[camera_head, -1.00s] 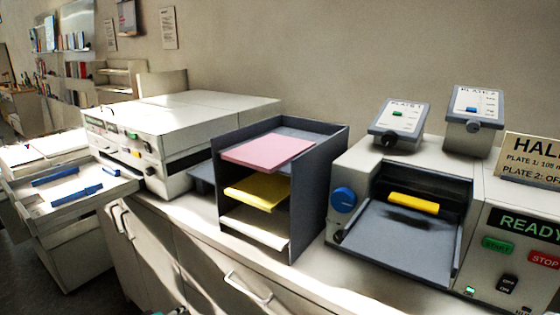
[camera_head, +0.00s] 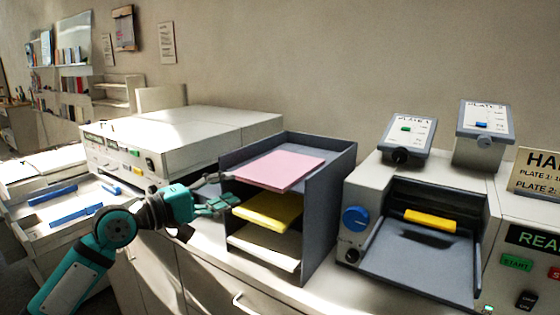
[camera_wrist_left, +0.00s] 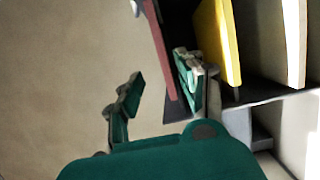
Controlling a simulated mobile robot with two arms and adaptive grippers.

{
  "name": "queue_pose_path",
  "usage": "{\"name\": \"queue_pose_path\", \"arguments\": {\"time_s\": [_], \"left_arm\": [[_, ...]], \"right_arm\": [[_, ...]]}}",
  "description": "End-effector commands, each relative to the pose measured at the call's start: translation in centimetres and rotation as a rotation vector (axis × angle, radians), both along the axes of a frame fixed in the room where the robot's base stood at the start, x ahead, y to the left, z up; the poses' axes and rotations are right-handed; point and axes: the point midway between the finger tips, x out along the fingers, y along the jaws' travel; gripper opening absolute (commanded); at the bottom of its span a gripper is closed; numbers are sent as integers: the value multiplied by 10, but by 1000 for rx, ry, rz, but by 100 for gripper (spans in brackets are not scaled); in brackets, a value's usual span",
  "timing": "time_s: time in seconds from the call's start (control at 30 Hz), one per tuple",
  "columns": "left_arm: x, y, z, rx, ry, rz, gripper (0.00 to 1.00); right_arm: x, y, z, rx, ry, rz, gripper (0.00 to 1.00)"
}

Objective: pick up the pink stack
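The pink stack (camera_head: 280,170) lies flat in the top level of a dark grey tray rack (camera_head: 325,215). My left gripper (camera_head: 226,191) is at the rack's open left side, by the near left edge of the pink stack. Its fingers are spread, one higher and one lower than the stack. In the left wrist view the pink stack (camera_wrist_left: 160,45) shows edge-on between the spread fingers, with a gap to the upper finger. The lower finger is close to its underside; I cannot tell if they touch. My right gripper is not in view.
A yellow stack (camera_head: 268,212) and a white stack (camera_head: 265,246) lie on the lower levels. A white machine (camera_head: 200,135) stands behind my left arm. A plate machine (camera_head: 425,265) stands right of the rack. An open drawer with blue items (camera_head: 75,214) is at left.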

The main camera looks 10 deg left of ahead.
Motion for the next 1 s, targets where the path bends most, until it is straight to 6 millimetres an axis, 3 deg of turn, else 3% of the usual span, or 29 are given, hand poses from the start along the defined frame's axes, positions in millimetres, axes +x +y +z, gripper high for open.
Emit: {"name": "queue_pose_path", "arguments": {"time_s": [0.03, 0.2, 0.43, 0.7, 1.0], "left_arm": [[9, -7, 6, -4, -1, -1, 38], [31, -22, 3, -3, -1, 1, 38], [43, -31, 1, 0, -1, 1, 38], [73, -55, -3, -1, -2, 1, 38], [79, -59, -6, 1, -2, 2, 38]], "right_arm": [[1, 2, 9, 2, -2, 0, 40], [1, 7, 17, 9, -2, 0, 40], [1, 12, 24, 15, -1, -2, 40], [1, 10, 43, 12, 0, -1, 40], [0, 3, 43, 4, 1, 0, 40]]}}
